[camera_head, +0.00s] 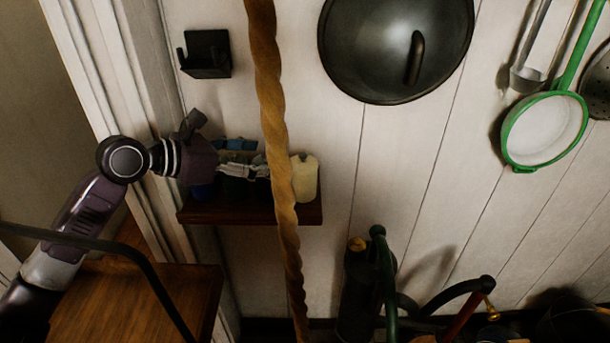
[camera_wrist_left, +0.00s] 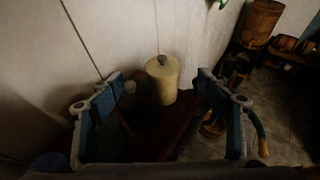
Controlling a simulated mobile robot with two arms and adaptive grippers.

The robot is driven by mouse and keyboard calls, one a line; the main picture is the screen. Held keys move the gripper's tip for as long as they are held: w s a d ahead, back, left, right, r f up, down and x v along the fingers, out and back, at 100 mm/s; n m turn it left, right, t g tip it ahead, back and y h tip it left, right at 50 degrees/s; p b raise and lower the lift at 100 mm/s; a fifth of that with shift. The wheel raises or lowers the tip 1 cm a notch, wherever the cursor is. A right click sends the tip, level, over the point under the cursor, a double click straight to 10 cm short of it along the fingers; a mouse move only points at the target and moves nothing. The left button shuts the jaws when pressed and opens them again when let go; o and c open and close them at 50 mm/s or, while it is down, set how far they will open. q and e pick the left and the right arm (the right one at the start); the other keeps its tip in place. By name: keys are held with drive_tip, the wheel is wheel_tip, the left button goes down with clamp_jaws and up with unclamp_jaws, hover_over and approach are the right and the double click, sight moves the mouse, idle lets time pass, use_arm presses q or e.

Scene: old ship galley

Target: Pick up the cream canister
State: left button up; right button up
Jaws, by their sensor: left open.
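The cream canister (camera_head: 305,178) stands upright at the right end of a small dark wall shelf (camera_head: 250,214), just right of a hanging rope. In the left wrist view the pale, lidded canister (camera_wrist_left: 163,84) stands ahead, in the gap between the fingers. My left gripper (camera_head: 258,166) reaches over the shelf from the left, its fingers pointing at the canister and partly hidden by the rope. It is open; in the left wrist view both fingers (camera_wrist_left: 160,88) are spread wide, with nothing held. A gap to the canister seems to remain, but contact is hard to judge. My right gripper is not in view.
A twisted rope (camera_head: 272,110) hangs in front of the shelf. A dark, light-knobbed container (camera_wrist_left: 132,94) stands beside the canister, near one finger. A black holder (camera_head: 206,54) and large pan lid (camera_head: 385,45) are on the wall above.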

sight(303, 154)
use_arm(q)
drive_tip(key=p+x, duration=0.3)
drive_tip(key=x, duration=0.8)
drive_tip(key=shift+s+d+r+p, duration=0.1)
drive_tip(key=shift+d+p, duration=0.15)
drive_tip(key=shift+p, duration=0.15)
drive_tip(key=shift+w+d, duration=0.2)
drive_tip(key=shift+s+a, duration=0.1)
drive_tip(key=shift+a, duration=0.05)
drive_tip(key=c, duration=1.4)
clamp_jaws()
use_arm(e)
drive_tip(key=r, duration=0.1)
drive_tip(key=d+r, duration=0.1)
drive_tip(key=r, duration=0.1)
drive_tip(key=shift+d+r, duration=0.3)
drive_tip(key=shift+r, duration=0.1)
